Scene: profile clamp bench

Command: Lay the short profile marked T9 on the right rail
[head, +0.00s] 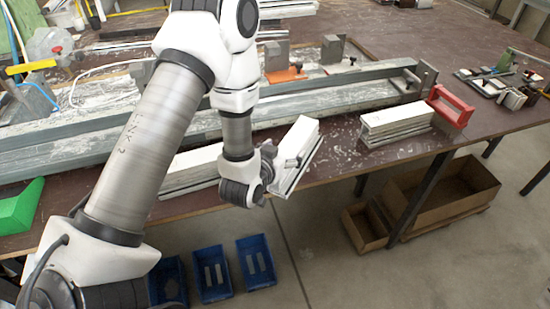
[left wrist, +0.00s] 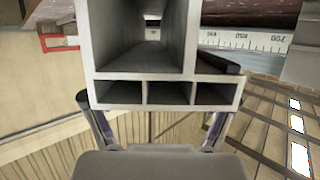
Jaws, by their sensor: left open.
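My left gripper (head: 268,172) is at the front edge of the bench, at the near end of a short white-and-grey profile (head: 301,152). The profile lies at an angle there, its near end by the front edge. In the left wrist view the hollow end of a profile (left wrist: 142,93) fills the upper middle, with one large and several small chambers. The open fingers of the left gripper (left wrist: 158,122) show below and on both sides of it. I cannot read a T9 mark. Long grey rails (head: 345,86) run across the bench. My right gripper is not in view.
More short white profiles (head: 395,122) lie stacked at the right beside a red block (head: 450,106). Another white stack (head: 190,168) is partly behind my left arm. Blue bins (head: 256,262) and cardboard boxes (head: 440,195) stand on the floor. A green block (head: 20,207) is at the left.

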